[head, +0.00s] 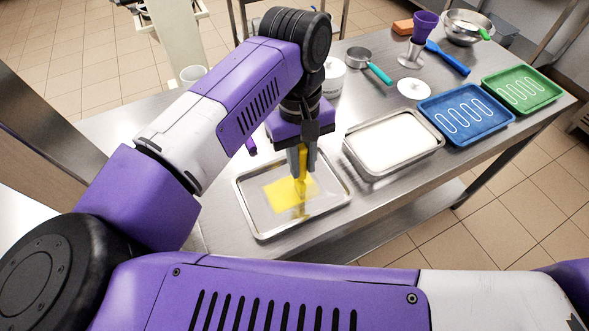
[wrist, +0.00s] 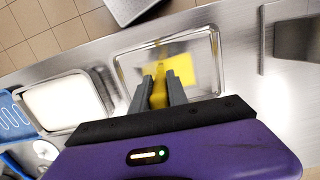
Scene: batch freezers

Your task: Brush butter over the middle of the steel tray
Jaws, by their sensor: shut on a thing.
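The steel tray (head: 329,206) lies on the steel table in front of my arm, and it also shows in the wrist view (wrist: 211,51). A yellow patch of butter (head: 280,194) covers part of the tray's middle; it also shows in the wrist view (wrist: 183,68). My gripper (head: 303,164) is above the tray and shut on a yellow-handled brush (head: 302,158). In the wrist view the brush (wrist: 159,84) stands between the two grey fingers, pointing down at the patch's edge. The bristles are hard to make out, so I cannot tell whether they touch the tray.
A tray with white content (head: 436,147) stands right of the steel tray, then a blue tray (head: 429,103) and a green tray (head: 488,84).

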